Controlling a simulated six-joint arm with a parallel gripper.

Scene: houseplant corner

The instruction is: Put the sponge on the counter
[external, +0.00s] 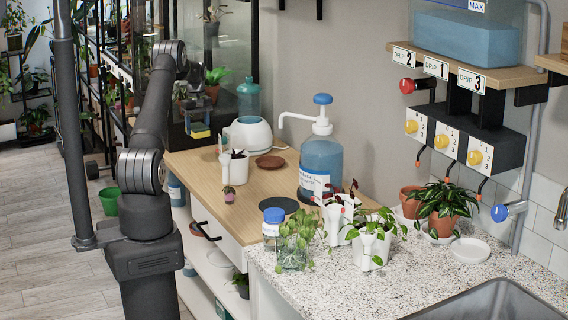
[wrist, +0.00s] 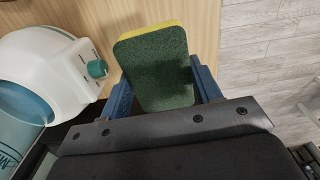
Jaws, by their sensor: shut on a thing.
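The sponge (wrist: 155,70), green with a yellow edge, is between the two blue fingers of my gripper (wrist: 162,88) in the wrist view. My gripper is shut on it. In the external view the sponge (external: 199,131) shows small, at the far left end of the wooden worktop, left of the white humidifier-like device. My gripper is hard to make out there. The speckled stone counter (external: 340,285) is at the front right, far from the sponge. Whether the sponge touches the wood is not clear.
The white device (external: 247,135) (wrist: 40,70) stands close to my gripper. Several potted plants crowd the counter's back left. A sink (external: 490,300) is at front right.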

